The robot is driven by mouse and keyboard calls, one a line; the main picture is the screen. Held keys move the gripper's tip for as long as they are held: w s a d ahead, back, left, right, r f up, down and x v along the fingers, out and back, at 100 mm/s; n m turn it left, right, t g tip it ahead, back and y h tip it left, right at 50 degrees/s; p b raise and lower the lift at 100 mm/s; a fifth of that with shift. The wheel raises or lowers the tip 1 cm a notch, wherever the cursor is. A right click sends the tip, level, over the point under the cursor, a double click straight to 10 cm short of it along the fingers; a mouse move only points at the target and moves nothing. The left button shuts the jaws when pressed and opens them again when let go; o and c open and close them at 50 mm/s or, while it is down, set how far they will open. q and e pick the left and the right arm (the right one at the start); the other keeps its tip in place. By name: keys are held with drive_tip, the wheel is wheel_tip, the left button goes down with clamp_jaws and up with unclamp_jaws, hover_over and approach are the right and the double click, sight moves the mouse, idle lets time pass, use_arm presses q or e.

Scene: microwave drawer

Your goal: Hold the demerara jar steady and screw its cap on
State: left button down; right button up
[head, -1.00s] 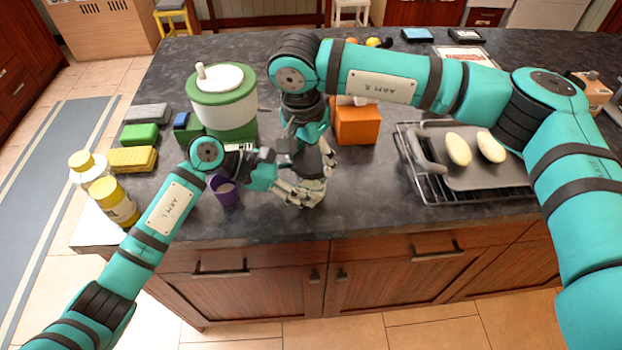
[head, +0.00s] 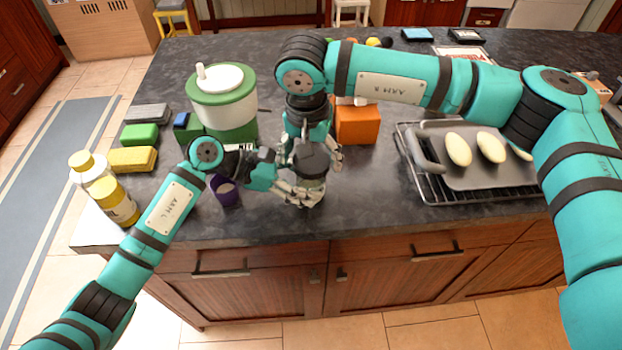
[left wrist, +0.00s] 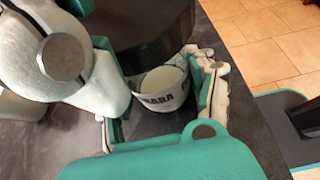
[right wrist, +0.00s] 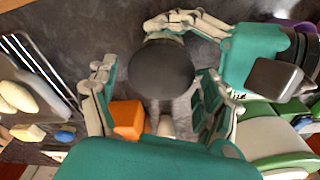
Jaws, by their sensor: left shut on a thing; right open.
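The demerara jar (head: 310,186) stands at the counter's front, with its printed label (left wrist: 160,102) showing in the left wrist view. My left gripper (head: 298,192) is shut around the jar from the left side; its fingers also show at the jar in the right wrist view (right wrist: 186,22). The dark round cap (head: 311,160) is over the jar's mouth and fills the middle of the right wrist view (right wrist: 162,70). I cannot tell how tightly it sits. My right gripper (head: 312,148) is open, with its fingers spread apart on either side near the cap.
A purple cup (head: 226,194) stands just left of the jar, by my left wrist. A green and white canister (head: 224,100) and an orange box (head: 357,125) stand behind. A rack with a grey tray (head: 470,178) lies to the right. The counter's front edge is close.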

drive_tip(key=n+y, duration=0.1)
drive_tip(key=n, duration=0.6)
drive_tip(key=n+y, duration=0.1)
drive_tip(key=n, duration=0.6)
drive_tip(key=c, duration=1.1)
drive_tip(key=m, duration=0.6)
drive_tip(key=shift+s+a+m+h, duration=0.1)
drive_tip(key=shift+m+h, duration=0.2)
drive_tip(key=shift+h, duration=0.1)
drive_tip(key=shift+c, duration=0.3)
drive_tip(key=m+h, duration=0.1)
drive_tip(key=m, duration=0.6)
drive_tip(key=o, duration=1.2)
drive_tip(key=shift+c, duration=0.2)
drive_tip(key=shift+r, duration=0.1)
drive_tip(key=shift+r, duration=2.45)
